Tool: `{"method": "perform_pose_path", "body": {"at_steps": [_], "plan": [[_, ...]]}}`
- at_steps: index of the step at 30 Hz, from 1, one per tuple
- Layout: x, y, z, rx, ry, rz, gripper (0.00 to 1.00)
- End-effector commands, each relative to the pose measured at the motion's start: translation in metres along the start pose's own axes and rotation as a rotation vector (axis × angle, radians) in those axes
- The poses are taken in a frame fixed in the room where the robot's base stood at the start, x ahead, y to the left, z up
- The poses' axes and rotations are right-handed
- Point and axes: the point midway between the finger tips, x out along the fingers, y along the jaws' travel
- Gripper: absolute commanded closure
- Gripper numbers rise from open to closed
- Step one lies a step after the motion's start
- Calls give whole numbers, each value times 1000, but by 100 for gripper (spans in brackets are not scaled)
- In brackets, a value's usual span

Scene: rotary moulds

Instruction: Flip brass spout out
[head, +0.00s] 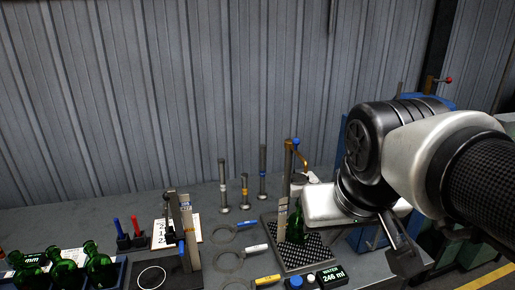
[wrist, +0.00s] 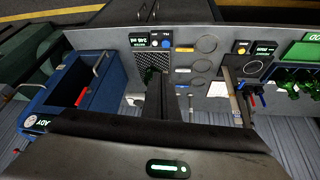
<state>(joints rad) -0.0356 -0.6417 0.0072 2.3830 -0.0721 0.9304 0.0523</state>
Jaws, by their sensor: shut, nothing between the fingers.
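The brass spout (head: 302,159) shows in the head view on an upright brass post with a blue knob on top, behind the dark grated tray. A green bottle (head: 297,225) stands upright on that tray below and in front of it. My gripper (head: 404,262) is to the right of the tray and spout, apart from them. In the wrist view my gripper (wrist: 158,84) is shut and empty, its fingers overlapping the area of the grated tray. I cannot make out the spout in the wrist view; the fingers may hide it.
The grated tray (head: 306,257) has a water display (head: 331,276) reading 246 ml in front of it. Several metal posts stand to the left, with rings (head: 229,261) lying on the bench. Green bottles (head: 101,264) stand at far left. A blue bin (wrist: 88,88) shows in the wrist view.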

Motion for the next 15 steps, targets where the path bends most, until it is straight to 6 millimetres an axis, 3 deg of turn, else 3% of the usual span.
{"method": "perform_pose_path", "body": {"at_steps": [8,15], "plan": [[19,-10,-112,-90,-28,138,100],[56,-41,-207,-138,-2,265,100]]}}
